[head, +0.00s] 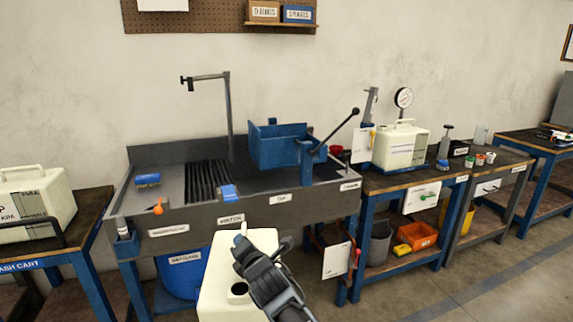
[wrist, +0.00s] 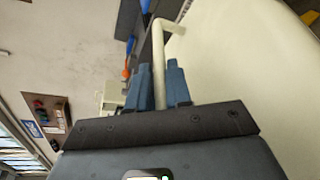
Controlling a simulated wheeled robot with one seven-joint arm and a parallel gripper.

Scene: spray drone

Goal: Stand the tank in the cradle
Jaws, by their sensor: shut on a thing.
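A cream tank (head: 222,272) with a dark round opening in its top is held in front of the sink, at the bottom of the head view. My gripper (head: 241,243) is shut on its handle. In the wrist view the blue fingertips (wrist: 161,84) close around the pale tank handle (wrist: 158,52), and the tank body (wrist: 245,75) fills the right side. The blue cradle (head: 276,148), an open-topped holder with a black-knobbed lever, stands empty-looking over the right half of the sink. Its inside is mostly hidden. The tank is apart from it, nearer to me.
The grey sink bench (head: 210,222) carries a tall tap pipe (head: 229,115), a blue sponge (head: 148,180) and an orange-tipped item (head: 158,209). Other cream tanks stand on the left cart (head: 35,203) and right bench (head: 400,146). A blue drum (head: 183,276) sits below the sink.

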